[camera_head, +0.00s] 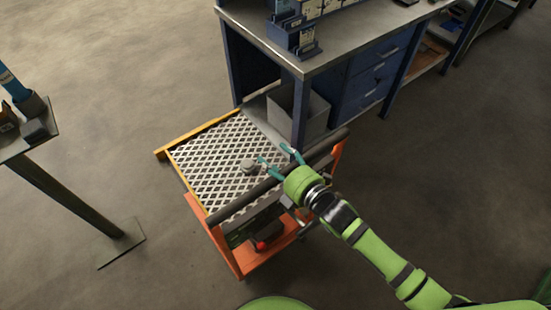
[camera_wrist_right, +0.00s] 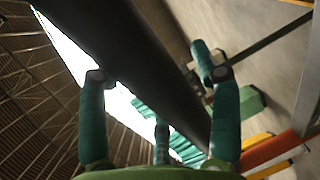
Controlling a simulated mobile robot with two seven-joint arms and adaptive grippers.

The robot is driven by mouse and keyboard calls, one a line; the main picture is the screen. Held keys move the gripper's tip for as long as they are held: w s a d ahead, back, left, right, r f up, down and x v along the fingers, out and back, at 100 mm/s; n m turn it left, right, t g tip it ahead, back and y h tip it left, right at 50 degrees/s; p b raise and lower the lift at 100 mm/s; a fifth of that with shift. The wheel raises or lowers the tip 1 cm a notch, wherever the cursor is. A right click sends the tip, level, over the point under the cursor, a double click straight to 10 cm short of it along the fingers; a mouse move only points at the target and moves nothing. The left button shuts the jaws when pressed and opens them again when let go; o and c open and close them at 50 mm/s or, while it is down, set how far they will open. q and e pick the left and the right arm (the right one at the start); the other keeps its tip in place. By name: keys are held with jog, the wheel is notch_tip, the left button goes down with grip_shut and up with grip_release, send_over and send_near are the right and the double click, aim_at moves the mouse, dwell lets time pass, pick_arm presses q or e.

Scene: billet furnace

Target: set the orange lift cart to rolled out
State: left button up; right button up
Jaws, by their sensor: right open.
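The orange lift cart (camera_head: 223,243) stands at the near left end of the workbench, with a silver mesh deck (camera_head: 205,168) and an orange frame. A dark padded handle bar (camera_head: 240,200) runs along its near side. My right gripper (camera_head: 274,155) is open at this bar, its teal fingers reaching past it over the deck. In the right wrist view the dark bar (camera_wrist_right: 135,60) runs diagonally across the space between the spread fingers (camera_wrist_right: 158,78). I cannot tell whether they touch it. My left gripper is out of view.
The blue workbench (camera_head: 345,40) with drawers stands behind the cart, and a grey bin (camera_head: 312,115) sits under it. A small round grey object (camera_head: 248,166) lies on the deck. A post stand (camera_head: 75,200) is at left.

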jog(key=v, duration=1)
jog(key=shift+d, duration=0.1)
